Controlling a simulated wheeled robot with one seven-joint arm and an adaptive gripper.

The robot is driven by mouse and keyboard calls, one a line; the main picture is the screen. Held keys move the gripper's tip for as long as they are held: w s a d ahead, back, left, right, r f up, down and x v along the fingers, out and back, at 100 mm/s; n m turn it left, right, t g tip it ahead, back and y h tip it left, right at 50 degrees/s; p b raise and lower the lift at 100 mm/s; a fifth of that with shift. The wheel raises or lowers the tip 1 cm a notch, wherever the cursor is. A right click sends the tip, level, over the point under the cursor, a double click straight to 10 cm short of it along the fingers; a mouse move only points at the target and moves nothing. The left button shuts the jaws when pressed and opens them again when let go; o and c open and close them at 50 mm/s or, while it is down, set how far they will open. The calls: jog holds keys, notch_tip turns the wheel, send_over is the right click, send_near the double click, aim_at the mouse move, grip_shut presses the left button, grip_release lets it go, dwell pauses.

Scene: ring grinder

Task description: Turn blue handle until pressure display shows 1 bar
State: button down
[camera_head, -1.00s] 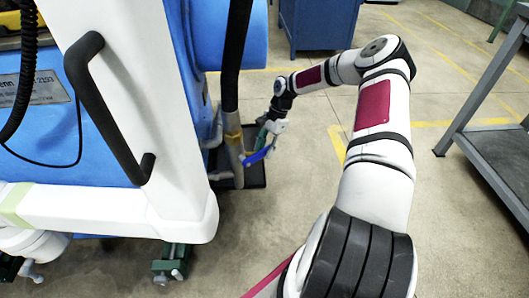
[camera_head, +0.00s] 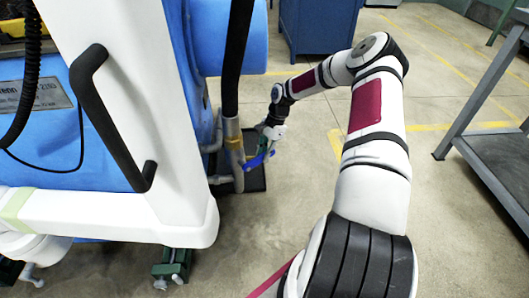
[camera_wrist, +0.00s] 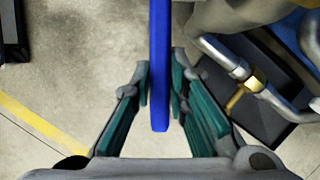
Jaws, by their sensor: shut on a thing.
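The blue handle (camera_head: 258,160) is low beside the machine's vertical pipe in the head view. In the wrist view the blue handle (camera_wrist: 160,60) runs straight down from the top edge and ends between the teal-padded fingers. My gripper (camera_wrist: 162,78) is shut on it, with one finger on each side. In the head view my gripper (camera_head: 266,145) is small and partly merges with the handle. The pressure display is not in either view.
The pipe (camera_head: 233,140) with a yellow band stands close left of my gripper, over a dark floor tray (camera_head: 256,178). The white machine frame (camera_head: 150,110) is further left. A grey metal shelf (camera_head: 490,165) stands at right. Open floor lies between.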

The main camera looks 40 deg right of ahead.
aim_at(260, 156)
jog(key=shift+a+r+h+p, duration=0.3)
jog(key=shift+a+p, duration=0.25)
jog(key=shift+p, duration=0.15)
jog(key=shift+r+h+p, duration=0.45)
jog(key=shift+h+p, duration=0.15)
jog(key=shift+p, duration=0.2)
jog(key=shift+s+a+r+h, duration=0.1)
jog(key=shift+a+r+h, duration=0.2)
jog(key=shift+h, duration=0.35)
jog(key=shift+a+r+h, duration=0.15)
jog(key=shift+r+h, duration=0.25)
jog(key=shift+h, duration=0.25)
jog(key=shift+r+h, duration=0.25)
jog(key=shift+h, duration=0.05)
jog(key=c, duration=1.6)
grip_release()
jog(key=shift+r, duration=0.1)
jog(key=shift+o, duration=0.2)
jog(key=shift+d, duration=0.1)
jog(key=shift+d, duration=0.1)
